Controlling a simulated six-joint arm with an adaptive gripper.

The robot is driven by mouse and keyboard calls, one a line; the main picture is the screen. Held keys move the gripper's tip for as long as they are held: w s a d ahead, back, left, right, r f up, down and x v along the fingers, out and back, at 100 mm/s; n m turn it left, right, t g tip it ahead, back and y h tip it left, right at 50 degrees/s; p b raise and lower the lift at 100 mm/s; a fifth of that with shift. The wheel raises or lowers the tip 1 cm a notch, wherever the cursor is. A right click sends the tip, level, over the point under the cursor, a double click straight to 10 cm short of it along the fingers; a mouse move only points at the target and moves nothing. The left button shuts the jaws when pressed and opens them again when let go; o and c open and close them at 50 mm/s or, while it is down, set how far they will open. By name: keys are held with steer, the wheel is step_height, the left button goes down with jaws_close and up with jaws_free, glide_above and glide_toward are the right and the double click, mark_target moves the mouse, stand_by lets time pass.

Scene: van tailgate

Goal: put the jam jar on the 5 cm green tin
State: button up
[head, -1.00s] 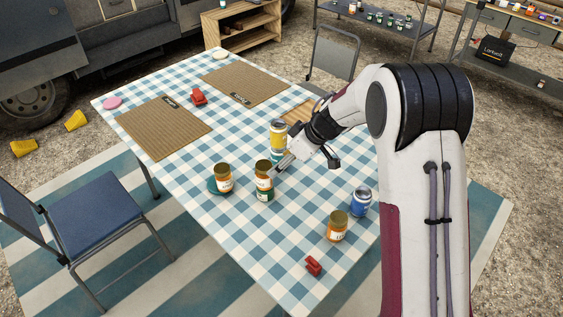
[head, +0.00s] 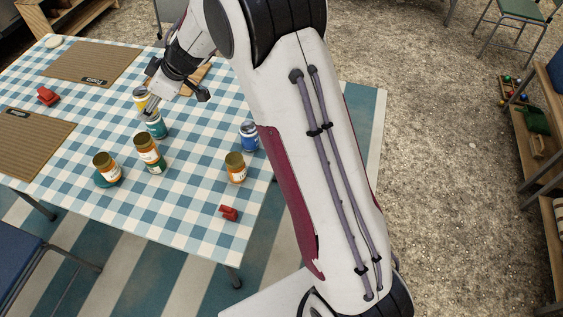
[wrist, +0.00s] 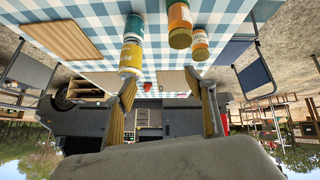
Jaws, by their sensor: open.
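A jam jar (head: 147,149) with an olive lid and orange contents stands upright on a short green tin (head: 155,168) in the head view. The jar also shows in the wrist view (wrist: 179,20), where its support is out of frame. My gripper (head: 149,110) is open and empty, apart from the jar, on its far side and higher. Its two fingers (wrist: 167,105) show spread in the wrist view. Two more similar jars stand on the table: one (head: 106,167) at the left on a teal disc, another (head: 235,168) at the right.
A yellow can (head: 139,97) stands on a teal tin (head: 155,125) close beside my gripper, partly hidden by it. A blue can (head: 249,136) and a red object (head: 229,212) are to the right. Woven mats (head: 92,64) lie at the left.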

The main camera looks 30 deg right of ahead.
steer(key=d+r+m+t+h, duration=0.3)
steer(key=d+r+t, duration=0.35)
steer(key=r, duration=0.95)
steer(key=s+d+r+m+h, duration=0.45)
steer(key=s+d+r, duration=0.25)
steer(key=s+d, duration=0.35)
steer(key=s+d+f+m+g, duration=0.2)
steer(key=s+f+g, duration=0.1)
steer(key=s, duration=0.8)
steer(key=s+d+f+m+g, duration=0.2)
steer(key=s+f, duration=0.1)
steer(key=s, duration=0.8)
steer(key=s+a+f+g+y, duration=0.1)
steer(key=s+a+f, duration=0.1)
steer(key=s, duration=0.3)
steer(key=s+a+f+g+y, duration=0.1)
steer(key=s+a+f, duration=0.1)
steer(key=s+a, duration=0.1)
steer(key=shift+s+a, duration=0.3)
steer(key=shift+s, duration=0.6)
